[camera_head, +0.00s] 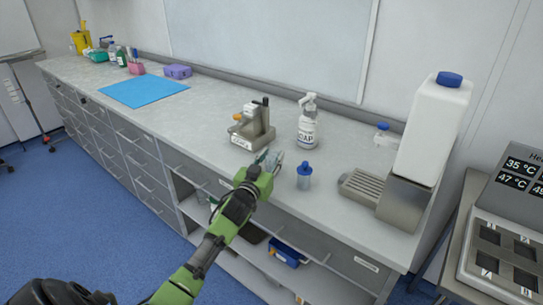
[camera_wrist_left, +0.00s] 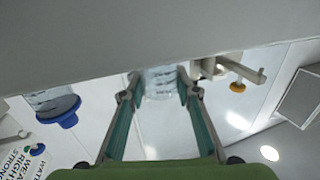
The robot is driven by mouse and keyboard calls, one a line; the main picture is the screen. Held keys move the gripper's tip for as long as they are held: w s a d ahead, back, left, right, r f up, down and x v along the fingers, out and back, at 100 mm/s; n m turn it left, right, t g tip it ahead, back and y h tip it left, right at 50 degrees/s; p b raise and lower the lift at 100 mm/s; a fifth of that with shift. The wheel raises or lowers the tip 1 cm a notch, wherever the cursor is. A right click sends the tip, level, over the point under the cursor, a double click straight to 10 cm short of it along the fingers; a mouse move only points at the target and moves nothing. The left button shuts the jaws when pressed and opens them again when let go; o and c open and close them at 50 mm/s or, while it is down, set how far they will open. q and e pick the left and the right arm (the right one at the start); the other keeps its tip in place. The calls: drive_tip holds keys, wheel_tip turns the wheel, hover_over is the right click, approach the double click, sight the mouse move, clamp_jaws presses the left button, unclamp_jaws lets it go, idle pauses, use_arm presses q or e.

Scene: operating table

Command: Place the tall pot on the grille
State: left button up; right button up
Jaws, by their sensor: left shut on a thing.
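My left gripper (camera_head: 268,168) is at the front edge of the worktop, shut on a clear pot (camera_head: 270,157). In the left wrist view, whose picture is upside down, the clear ribbed pot (camera_wrist_left: 160,82) sits between the two fingers (camera_wrist_left: 160,100). Fingers and arm hide much of it in the head view. A second clear pot with a blue lid (camera_head: 304,178) stands upright just right of the gripper; it also shows in the left wrist view (camera_wrist_left: 55,107). The grille (camera_head: 362,190) is the slatted grey tray before the dispenser, to the right and empty. My right gripper is not seen.
A white dispenser tank (camera_head: 433,128) with a blue cap stands behind the grille. A soap bottle (camera_head: 308,125) and a small metal device (camera_head: 252,125) stand behind the gripper. A blue mat (camera_head: 143,90) lies far left. Worktop between the lidded pot and the grille is clear.

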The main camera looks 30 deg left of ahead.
use_arm(q)
drive_tip(key=shift+f, duration=0.25)
drive_tip(key=o, duration=1.1)
drive_tip(key=shift+r, duration=0.1)
